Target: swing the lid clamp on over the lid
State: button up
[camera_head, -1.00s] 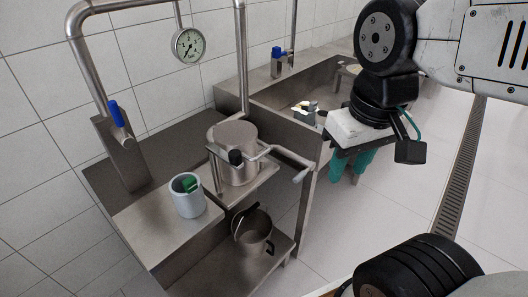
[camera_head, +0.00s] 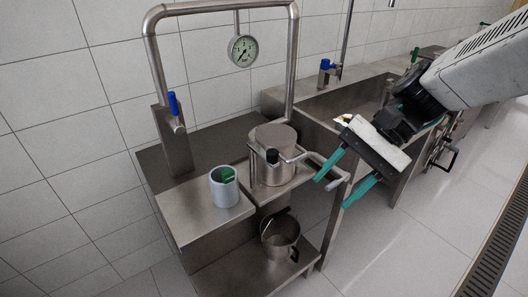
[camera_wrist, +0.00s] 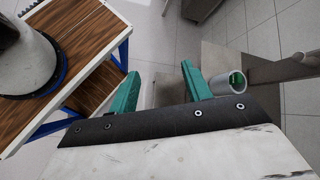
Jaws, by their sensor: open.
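A steel pot with a round flat lid (camera_head: 276,136) stands on a steel shelf in the head view. The lid's top looks bare. A steel bar clamp (camera_head: 294,158) with a black knob (camera_head: 272,156) is at the pot's front and right side, not across the lid's middle. A steel tube with a handle-like end (camera_head: 337,184) runs out to the right; where it joins is unclear. My gripper (camera_head: 336,190) is open and empty, its teal fingers near that tube end, right of the pot. The fingers also show in the wrist view (camera_wrist: 158,80); contact cannot be told.
A grey cup (camera_head: 225,187) with something green inside stands on the left shelf. A steel pail (camera_head: 280,237) is on the lower shelf. A pipe with a pressure gauge (camera_head: 242,50) rises behind. A sink (camera_head: 340,105) is at the back right.

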jog(key=w+a+f+m+y, duration=0.35)
jog(key=w+m+y, duration=0.25)
jog(key=w, duration=0.3)
jog(key=m+t+y, duration=0.3)
jog(key=m+t, duration=0.1)
jog(key=m, duration=0.2)
send_near(264, 151)
jog(key=s+a+r, duration=0.2)
jog(key=s+a, duration=0.1)
jog(key=s, duration=0.1)
jog(key=a, duration=0.7)
jog(key=shift+w+a+r, duration=0.1)
jog(key=shift+w+r, duration=0.05)
jog(key=shift+r, duration=0.1)
grip_shut()
